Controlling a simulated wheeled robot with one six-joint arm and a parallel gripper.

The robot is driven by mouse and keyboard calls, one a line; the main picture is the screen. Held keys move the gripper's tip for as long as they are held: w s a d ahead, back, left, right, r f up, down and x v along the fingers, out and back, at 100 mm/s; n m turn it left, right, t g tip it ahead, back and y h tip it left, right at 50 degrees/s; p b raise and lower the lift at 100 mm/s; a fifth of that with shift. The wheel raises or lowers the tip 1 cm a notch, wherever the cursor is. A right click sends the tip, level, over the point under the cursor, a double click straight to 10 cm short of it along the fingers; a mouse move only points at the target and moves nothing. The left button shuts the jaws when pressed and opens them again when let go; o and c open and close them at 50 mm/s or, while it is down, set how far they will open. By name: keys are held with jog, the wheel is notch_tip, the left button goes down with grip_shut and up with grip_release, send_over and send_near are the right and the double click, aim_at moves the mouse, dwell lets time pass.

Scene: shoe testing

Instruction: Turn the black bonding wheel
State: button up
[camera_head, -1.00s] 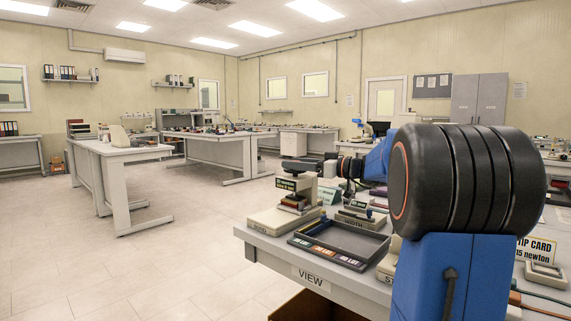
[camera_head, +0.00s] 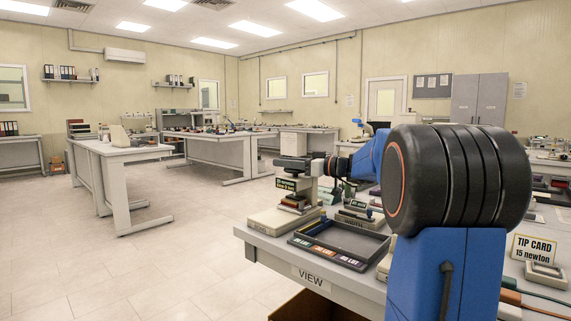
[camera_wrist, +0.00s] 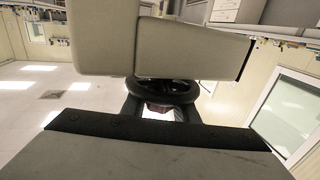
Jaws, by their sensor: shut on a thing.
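The black bonding wheel (camera_wrist: 165,97) is a dark ring with spokes, in the middle of the wrist view, between large grey machine parts. My gripper (camera_wrist: 161,110) has its dark fingers at both sides of the wheel and is shut on it. The fingertips are partly hidden by the wheel and the grey housing. In the head view my gripper (camera_head: 318,168) is at the upper part of a tester (camera_head: 290,200) with a green label, on the near bench.
On the near bench (camera_head: 275,256) a dark tray (camera_head: 338,262) lies in front of the tester, with a small grey device (camera_head: 360,220) behind it. A tip card (camera_head: 535,249) stands at the right. My arm covers much of the bench. The floor at left is clear.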

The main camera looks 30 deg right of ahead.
jog(key=shift+f+n+g+y, duration=0.1)
jog(key=shift+n+g+y, duration=0.2)
jog(key=shift+y, duration=0.1)
jog(key=n+g+y, duration=0.3)
jog(key=s+a+n+g+y, duration=0.1)
jog(key=g, duration=0.1)
jog(key=shift+y, duration=0.3)
jog(key=shift+s+a+n+g+y, duration=0.1)
jog(key=shift+s+n+g+y, duration=0.25)
jog(key=shift+n+g, duration=0.6)
jog(key=shift+s+a+n+g+y, duration=0.1)
jog(key=shift+n+g+y, duration=0.45)
jog(key=shift+g, duration=0.7)
jog(key=shift+s+a+n+g+y, duration=0.1)
jog(key=shift+s+n+g+y, duration=0.2)
jog(key=shift+n+g, duration=0.7)
jog(key=o, duration=1.1)
notch_tip(320, 180, up, 10)
jog(key=shift+r, duration=0.1)
